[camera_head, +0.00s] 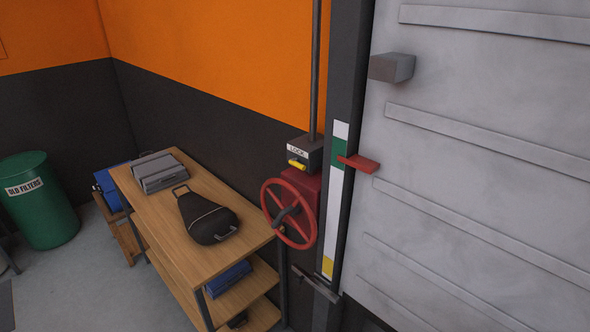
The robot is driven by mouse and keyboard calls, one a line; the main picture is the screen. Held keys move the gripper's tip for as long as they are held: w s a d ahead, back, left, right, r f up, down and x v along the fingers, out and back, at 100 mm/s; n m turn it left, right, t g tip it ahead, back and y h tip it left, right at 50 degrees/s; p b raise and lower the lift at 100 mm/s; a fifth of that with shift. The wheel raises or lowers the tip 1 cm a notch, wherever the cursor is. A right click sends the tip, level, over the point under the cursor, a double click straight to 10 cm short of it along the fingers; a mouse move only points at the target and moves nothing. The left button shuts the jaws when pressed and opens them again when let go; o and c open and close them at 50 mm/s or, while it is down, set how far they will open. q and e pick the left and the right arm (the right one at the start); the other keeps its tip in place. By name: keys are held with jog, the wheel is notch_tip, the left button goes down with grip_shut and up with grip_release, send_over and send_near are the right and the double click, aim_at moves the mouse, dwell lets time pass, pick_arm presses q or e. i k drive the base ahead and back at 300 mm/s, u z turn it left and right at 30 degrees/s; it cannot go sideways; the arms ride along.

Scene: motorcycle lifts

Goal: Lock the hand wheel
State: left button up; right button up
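The red hand wheel (290,213) is mounted on a red box (302,188) on the dark wall, left of the grey door post. Above it is a dark lock box (308,152) with a white "LOCK" label. A small yellow lever (297,164) sticks out of the lock box to the left, just above the wheel. A red pointer (358,163) lies at the green band of a white, green and yellow strip (336,200) on the post. Neither of my grippers shows in the head view.
A wooden shelf table (180,237) stands left of the wheel, with a black bag (206,216) and a grey case (158,171) on top. A green "OLD FILTERS" drum (40,205) stands farther left. A large grey ribbed door (480,170) fills the right.

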aim_at(294, 161)
jog(key=k, duration=0.6)
jog(key=z, duration=0.35)
jog(key=i, duration=1.6)
jog(key=u, duration=0.65)
